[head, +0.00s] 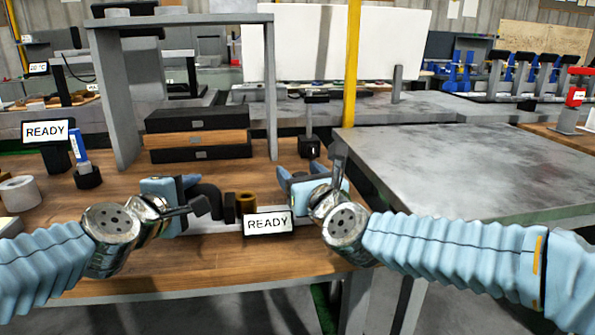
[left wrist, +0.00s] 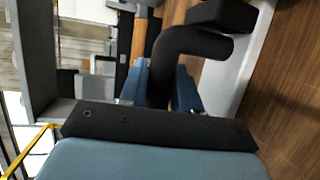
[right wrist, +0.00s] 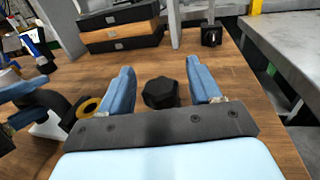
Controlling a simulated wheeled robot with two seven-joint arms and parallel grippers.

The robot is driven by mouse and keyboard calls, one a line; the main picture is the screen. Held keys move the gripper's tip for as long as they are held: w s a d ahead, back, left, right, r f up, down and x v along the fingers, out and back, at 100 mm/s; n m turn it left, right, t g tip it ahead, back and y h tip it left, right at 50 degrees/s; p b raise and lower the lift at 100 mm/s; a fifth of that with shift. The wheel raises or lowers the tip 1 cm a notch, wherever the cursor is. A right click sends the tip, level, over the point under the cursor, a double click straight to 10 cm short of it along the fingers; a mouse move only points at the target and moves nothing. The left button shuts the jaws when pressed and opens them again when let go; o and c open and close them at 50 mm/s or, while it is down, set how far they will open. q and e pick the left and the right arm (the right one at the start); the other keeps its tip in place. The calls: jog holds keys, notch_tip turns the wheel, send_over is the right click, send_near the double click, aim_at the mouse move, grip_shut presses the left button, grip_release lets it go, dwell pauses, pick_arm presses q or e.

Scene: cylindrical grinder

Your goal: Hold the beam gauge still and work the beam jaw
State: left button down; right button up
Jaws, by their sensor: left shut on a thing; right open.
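The beam gauge (head: 214,197) is a black bent part beside a brass-coloured ring (head: 246,203), over a pale base (head: 203,222) on the bench. My left gripper (head: 192,186) is shut on the black bent bar, which shows between its fingers in the left wrist view (left wrist: 178,62). My right gripper (head: 300,174) is open, to the right of the ring. In the right wrist view a black lobed knob (right wrist: 160,92) sits between its spread fingers, with visible gaps on both sides. I cannot tell for sure which part is the beam jaw.
A READY display (head: 268,223) stands in front of the gauge. Stacked drawers (head: 198,137) sit under a grey shelf frame (head: 271,90) behind. A small black stand (head: 309,147) is behind my right gripper. A grey table (head: 470,165) lies to the right.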

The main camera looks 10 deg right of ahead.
jog(key=shift+w+a, duration=0.2)
jog(key=shift+w, duration=0.6)
jog(key=c, duration=0.7)
jog(key=a, duration=0.8)
jog(key=shift+a, duration=0.15)
jog(key=shift+o, duration=0.4)
jog(key=shift+s+a, duration=0.15)
jog(key=shift+a, duration=0.2)
jog(key=shift+o, duration=0.2)
jog(key=o, duration=0.5)
jog(key=shift+a, duration=0.1)
jog(key=shift+o, duration=0.4)
